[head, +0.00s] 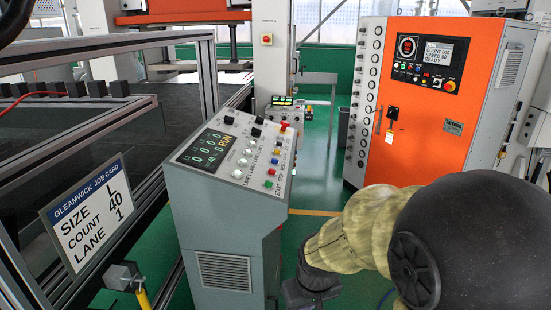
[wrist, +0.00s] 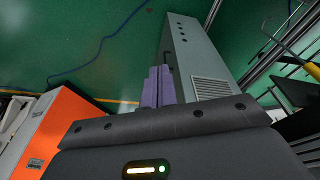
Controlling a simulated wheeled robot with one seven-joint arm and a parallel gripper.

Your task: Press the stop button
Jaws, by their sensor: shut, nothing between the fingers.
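The grey control console (head: 215,205) stands in the middle of the head view, with a sloped panel. Its display (head: 208,148) shows RUN beside green digits. Rows of small coloured buttons (head: 271,171) run down the panel's right side, red, yellow and blue among them. Their labels are too small to tell surely which is stop. My gripper's purple fingers (wrist: 157,78) are shut and empty in the wrist view, before the lower console body (wrist: 195,50). In the head view my wrist hangs low, right of the console and below its panel; the fingertips are not clear there.
A job card (head: 88,212) at left reads size L, count 40, lane 1. A metal-framed enclosure (head: 205,75) stands left of the console. An orange cabinet (head: 425,120) with its own screen and buttons stands at back right. Green floor (head: 315,190) is open between them.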

